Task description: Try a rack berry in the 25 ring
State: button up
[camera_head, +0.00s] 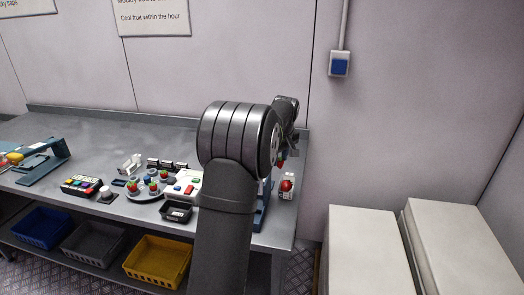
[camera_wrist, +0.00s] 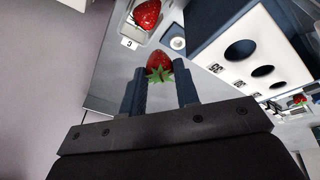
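My gripper (camera_wrist: 162,82) points down, with a strawberry (camera_wrist: 158,65) between its fingertips, leaves toward the wrist camera. The fingers look closed on the berry, though the contact is partly hidden by the leaves. In the head view, a bit of red (camera_head: 281,163) shows beside my arm, above the bench. The ring gauge, a white plate (camera_wrist: 226,60) with several dark round holes on a blue body, stands to the right of the berry in the wrist view. The berry is beside the plate, outside the holes.
Another strawberry (camera_wrist: 147,13) sits in a small pale tray (camera_wrist: 130,41) at the top left of the wrist view. In the head view, a plate of berries (camera_head: 146,194) and a black tray (camera_head: 176,212) stand left of my arm.

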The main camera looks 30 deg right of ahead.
jog(key=shift+n, duration=0.5)
jog(key=shift+s+d+f, duration=0.2)
jog(key=shift+s+f, duration=0.25)
jog(key=shift+f, duration=0.95)
jog(key=shift+s+d+f, duration=0.2)
jog(key=shift+s+f, duration=0.3)
jog(key=shift+f, duration=0.95)
jog(key=shift+s+d+f, duration=0.2)
jog(key=shift+s+f, duration=0.25)
jog(key=shift+f, duration=0.95)
jog(key=o, duration=0.7)
jog(key=shift+c, duration=0.2)
notch_tip(320, 180, up, 6)
